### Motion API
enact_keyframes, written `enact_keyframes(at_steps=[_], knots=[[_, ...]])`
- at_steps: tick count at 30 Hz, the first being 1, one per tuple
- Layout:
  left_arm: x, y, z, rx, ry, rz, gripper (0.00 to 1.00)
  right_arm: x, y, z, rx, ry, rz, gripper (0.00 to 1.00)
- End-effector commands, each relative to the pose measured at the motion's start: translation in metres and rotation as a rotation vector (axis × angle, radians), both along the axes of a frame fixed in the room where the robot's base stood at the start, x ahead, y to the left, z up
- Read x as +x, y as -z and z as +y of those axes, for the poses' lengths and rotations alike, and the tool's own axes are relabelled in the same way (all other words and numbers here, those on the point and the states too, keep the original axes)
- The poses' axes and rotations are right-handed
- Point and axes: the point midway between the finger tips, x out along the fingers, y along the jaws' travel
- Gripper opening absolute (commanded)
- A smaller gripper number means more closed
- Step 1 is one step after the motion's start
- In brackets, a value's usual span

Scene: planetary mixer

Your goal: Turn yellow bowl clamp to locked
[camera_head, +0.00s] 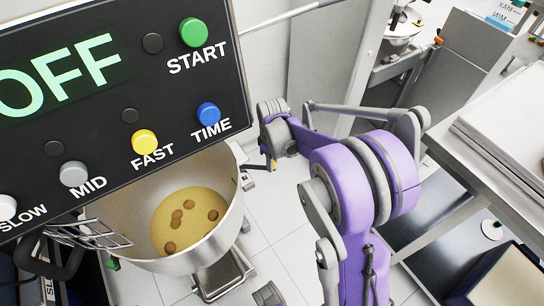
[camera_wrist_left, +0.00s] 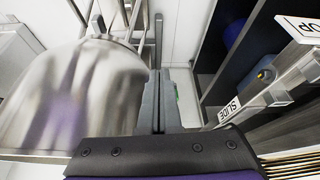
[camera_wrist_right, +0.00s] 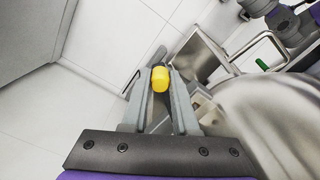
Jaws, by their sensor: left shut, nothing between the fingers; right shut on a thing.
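The yellow bowl clamp (camera_wrist_right: 161,79) shows in the right wrist view as a yellow knob between the fingertips of my right gripper (camera_wrist_right: 160,84), which is shut on it. In the head view my right gripper (camera_head: 268,158) is beside the right side of the steel bowl (camera_head: 228,232), and the clamp is mostly hidden there. The bowl wall also fills the right of the right wrist view (camera_wrist_right: 275,110). My left gripper (camera_wrist_left: 160,98) is shut and empty, with the bowl (camera_wrist_left: 75,95) to its left in the left wrist view.
The mixer's control panel (camera_head: 110,95) covers the upper left of the head view and reads OFF. The bowl holds batter with several brown lumps. A steel table (camera_head: 490,150) stands at the right. White tiled floor lies between.

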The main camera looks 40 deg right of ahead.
Motion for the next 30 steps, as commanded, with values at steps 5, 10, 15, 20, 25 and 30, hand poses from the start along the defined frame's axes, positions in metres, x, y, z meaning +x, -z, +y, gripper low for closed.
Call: enact_keyframes(at_steps=[5,10,15,20,25,30], knots=[[0.0,0.002,0.0,0.0,0.0,0.001,0.0,-0.012,0.0,0.013,0.0,0.135,0.001,0.0],[0.0,0.003,0.0,0.0,0.0,0.001,0.0,-0.019,0.0,0.023,0.0,0.247,0.001,0.0],[0.0,0.004,0.0,0.0,0.0,0.001,0.0,-0.024,0.0,0.031,0.0,0.328,0.001,0.0],[0.0,0.004,0.0,0.0,0.0,0.001,0.0,-0.026,0.0,0.035,0.0,0.371,0.001,0.0],[0.0,0.004,0.0,0.0,0.0,0.001,0.0,-0.026,0.0,0.037,0.0,0.389,0.001,0.0],[0.0,0.004,0.0,0.0,0.0,0.001,0.0,-0.026,0.0,0.037,0.0,0.391,0.001,0.0]])
